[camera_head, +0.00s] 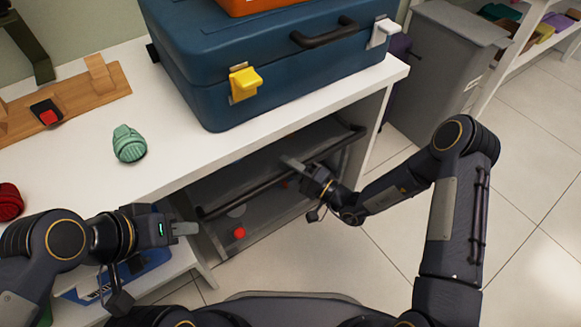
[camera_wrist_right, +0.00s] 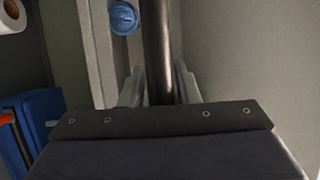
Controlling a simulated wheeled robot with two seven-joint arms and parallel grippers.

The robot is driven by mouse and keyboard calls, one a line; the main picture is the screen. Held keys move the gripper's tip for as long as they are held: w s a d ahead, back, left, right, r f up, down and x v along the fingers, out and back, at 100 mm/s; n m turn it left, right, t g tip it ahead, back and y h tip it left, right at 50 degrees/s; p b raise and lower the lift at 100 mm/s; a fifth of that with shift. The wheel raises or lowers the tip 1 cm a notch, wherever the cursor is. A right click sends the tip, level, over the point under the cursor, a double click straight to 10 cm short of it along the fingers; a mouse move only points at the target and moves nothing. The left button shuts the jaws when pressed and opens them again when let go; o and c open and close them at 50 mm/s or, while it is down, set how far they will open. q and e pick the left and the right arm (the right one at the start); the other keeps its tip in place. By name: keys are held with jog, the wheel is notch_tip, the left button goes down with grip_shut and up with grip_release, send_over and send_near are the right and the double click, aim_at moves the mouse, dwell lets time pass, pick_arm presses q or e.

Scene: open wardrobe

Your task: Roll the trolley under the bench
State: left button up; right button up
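The trolley is a grey, low-walled cart under the white bench (camera_head: 150,170), with a dark handle bar (camera_head: 262,179) along its near side. My right gripper (camera_head: 293,164) is at this bar, right of its middle. In the right wrist view the bar (camera_wrist_right: 157,50) runs between the fingers of my right gripper (camera_wrist_right: 158,88), which appear closed about it. My left gripper (camera_head: 186,228) is near the trolley's left end, in front of the bench, with nothing visible in it. Its finger gap cannot be made out. The trolley's wheels and far side are hidden.
A blue case (camera_head: 270,70) with yellow and white latches stands on the bench, beside a green rolled item (camera_head: 129,144) and a wooden board (camera_head: 70,103). A grey bin (camera_head: 435,75) stands right of the bench. Tiled floor (camera_head: 500,230) at the right is clear.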

jog(key=shift+o, duration=1)
jog(key=p+v, duration=0.1)
jog(key=v, duration=0.6)
jog(key=shift+s+d+p, duration=0.25)
jog(key=shift+d+p, duration=0.05)
jog(key=shift+p, duration=0.05)
